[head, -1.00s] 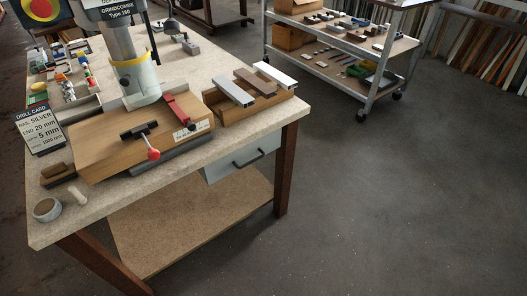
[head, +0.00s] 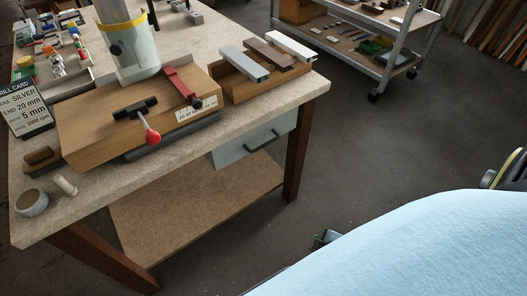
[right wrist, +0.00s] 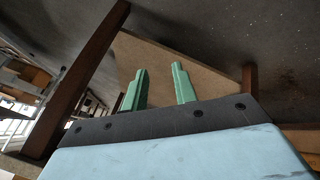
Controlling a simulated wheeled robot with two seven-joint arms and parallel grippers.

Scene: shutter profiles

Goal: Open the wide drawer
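The wide drawer (head: 235,152) is a pale grey front under the right part of the workbench top, with a dark bar handle (head: 263,142). It looks shut, its front close under the bench edge. My right gripper (head: 325,238) shows only as a small greenish tip, low and to the right of the drawer, apart from it; my pale blue arm hides the rest. In the right wrist view my right gripper (right wrist: 159,83) has its two green fingers spread apart with nothing between them, and the lower shelf beyond. I cannot make out the handle there. My left gripper is not in view.
The workbench (head: 108,182) carries a drill, a wooden block, profiles in a wooden holder (head: 240,88) and a drill card (head: 28,107). A dark leg (head: 297,160) stands right of the drawer, with a lower shelf (head: 200,210) below. A trolley (head: 385,72) stands behind; floor between is clear.

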